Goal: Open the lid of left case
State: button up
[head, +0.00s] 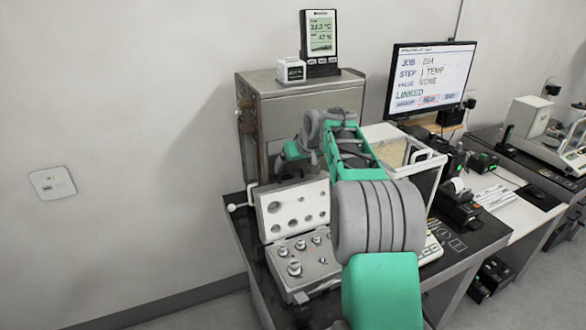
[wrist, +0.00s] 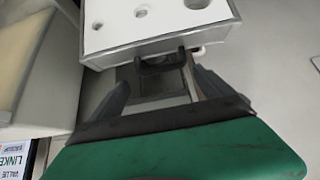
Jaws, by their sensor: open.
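The left case (head: 318,272) stands on the table with its lid (head: 293,208) raised, leaning back steeply. The lid's pale inner face has several round holes, and metal weights (head: 294,267) sit in the base. In the wrist view the lid (wrist: 155,18) fills the top, with a dark catch (wrist: 160,62) at its edge. My gripper (wrist: 160,82) is open, its fingers on either side below the catch. I cannot tell whether they touch it. In the head view my arm hides part of the case, and the fingertips are not clear.
A metal cabinet (head: 262,93) stands behind the case, with a display (head: 320,35) on top. A white knob (head: 231,207) sticks out left of the case.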

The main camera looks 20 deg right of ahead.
jog(key=v, duration=0.5)
jog(key=shift+s+r+b, duration=0.1)
jog(key=shift+r+b, duration=0.1)
jog(key=shift+b, duration=0.2)
jog(key=s+a+f+m+g, duration=0.1)
jog(key=s+f+m+g, duration=0.3)
jog(key=s+f, duration=1.2)
jog(key=s+a+f+n+g, duration=0.1)
jog(key=s+a, duration=0.4)
jog(key=s, duration=0.4)
jog(key=s+a+f+g, duration=0.1)
jog(key=s+a, duration=0.5)
jog(key=s, duration=0.3)
jog(key=a+r+n+t, duration=0.2)
jog(key=a+r, duration=0.3)
jog(key=r, duration=0.1)
jog(key=shift+w+a+r+n, duration=0.25)
jog(key=shift+r+n, duration=0.15)
